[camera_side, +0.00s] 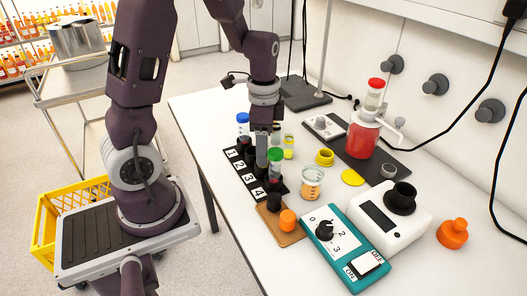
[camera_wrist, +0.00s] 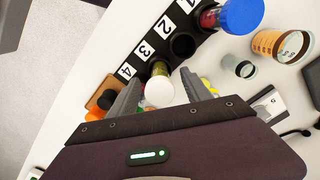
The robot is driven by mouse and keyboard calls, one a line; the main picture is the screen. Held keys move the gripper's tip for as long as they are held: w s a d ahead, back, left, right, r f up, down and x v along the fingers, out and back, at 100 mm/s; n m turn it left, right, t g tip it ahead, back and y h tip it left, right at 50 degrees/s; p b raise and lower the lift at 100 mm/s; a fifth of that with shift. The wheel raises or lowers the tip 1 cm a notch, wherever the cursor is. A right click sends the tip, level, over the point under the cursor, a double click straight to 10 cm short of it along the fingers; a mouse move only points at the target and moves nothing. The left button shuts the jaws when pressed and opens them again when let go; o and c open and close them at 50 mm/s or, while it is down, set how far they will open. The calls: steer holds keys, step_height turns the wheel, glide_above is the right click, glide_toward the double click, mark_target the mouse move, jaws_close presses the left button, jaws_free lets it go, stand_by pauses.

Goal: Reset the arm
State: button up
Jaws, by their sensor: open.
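My gripper (camera_side: 262,158) is low over the black numbered rack (camera_side: 234,170), pointing down. In the wrist view its two fingers (camera_wrist: 160,98) are spread, with a pale round top (camera_wrist: 158,92) of a vial seen between them; whether they touch it I cannot tell. In the side view a green-capped vial (camera_side: 276,157) stands beside the fingers, near the rack's label 4 end. A blue-capped vial (camera_side: 242,118) stands at the label 1 end and shows large in the wrist view (camera_wrist: 242,14). The slot by label 2 (camera_wrist: 182,45) looks empty.
A beaker (camera_side: 312,183), a cork tray (camera_side: 279,227) with black and orange caps, a teal dial box (camera_side: 345,245) and a white device (camera_side: 390,222) stand close in front. A red juice dispenser (camera_side: 362,138) is behind right. The table's left edge is near the rack.

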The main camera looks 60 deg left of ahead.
steer(key=r, duration=0.6)
steer(key=shift+s+d, duration=0.1)
steer(key=shift+d, duration=0.2)
steer(key=s+d+r+n+t, duration=0.5)
steer(key=s+d+r, duration=0.5)
steer(key=s, duration=0.3)
steer(key=shift+n+t, duration=0.3)
steer(key=shift+n, duration=0.6)
steer(key=shift+w+r, duration=0.1)
steer(key=shift+r, duration=0.05)
